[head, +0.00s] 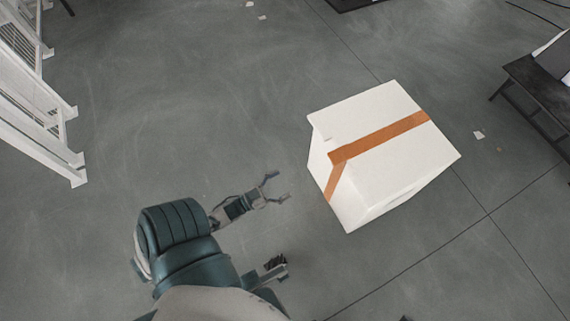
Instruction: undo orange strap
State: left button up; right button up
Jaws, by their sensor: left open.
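A white box (385,125) stands on the grey floor to the right of centre. An orange strap (385,136) runs across its top and bends down over its left side. My left gripper (280,187) is open and empty, apart from the box and to the left of it, with its fingers pointing towards the box's near left side. The strap's far end and the underside of the box are hidden. My right gripper cannot be made out; a dark part of my body shows low in the view, below the left gripper.
A white metal frame (38,128) stands at the left edge. A dark bench (535,88) stands at the right edge. Small pale scraps (479,135) lie on the floor.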

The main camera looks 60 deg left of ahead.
pick_arm(q)
jog(key=d+v, duration=0.1)
jog(key=v, duration=0.9)
jog(key=shift+a, duration=0.5)
jog(key=shift+s, duration=0.1)
